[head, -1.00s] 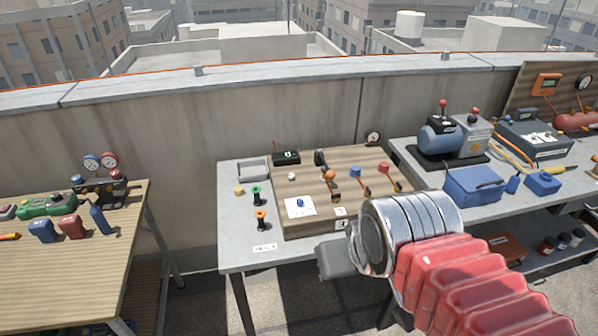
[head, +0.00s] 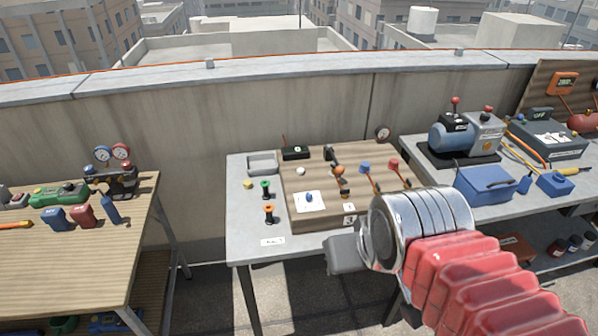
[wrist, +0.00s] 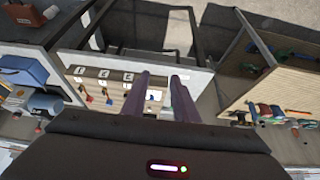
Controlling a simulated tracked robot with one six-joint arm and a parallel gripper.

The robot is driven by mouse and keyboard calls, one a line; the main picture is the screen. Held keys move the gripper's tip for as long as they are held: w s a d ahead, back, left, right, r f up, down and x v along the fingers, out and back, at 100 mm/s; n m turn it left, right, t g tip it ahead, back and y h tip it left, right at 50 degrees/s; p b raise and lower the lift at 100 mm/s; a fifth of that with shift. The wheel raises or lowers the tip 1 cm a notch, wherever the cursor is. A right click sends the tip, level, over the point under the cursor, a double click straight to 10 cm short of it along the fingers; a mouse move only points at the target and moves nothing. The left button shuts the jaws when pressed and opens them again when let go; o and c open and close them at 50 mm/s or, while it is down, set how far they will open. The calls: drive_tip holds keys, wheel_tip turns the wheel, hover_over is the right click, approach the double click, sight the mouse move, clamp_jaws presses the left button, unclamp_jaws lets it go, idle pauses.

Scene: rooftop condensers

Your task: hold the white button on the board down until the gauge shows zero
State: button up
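The white button (head: 300,171) is a small round knob at the upper left of the wooden board (head: 322,180) on the middle table. My gripper (head: 346,254) shows in the head view as a grey block in front of the table's front edge, well short of the button. In the wrist view its two fingers (wrist: 162,77) are apart with nothing between them. The board shows beyond them; I cannot make out the button there.
The board also carries a blue knob on a white plate (head: 309,201), an orange knob (head: 339,170) and several levers. Green and orange spools (head: 268,209) stand left of it. A compressor (head: 452,133) and blue case (head: 484,184) stand right. A wooden table (head: 70,250) is at left.

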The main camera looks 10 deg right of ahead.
clamp_jaws()
idle(1.4)
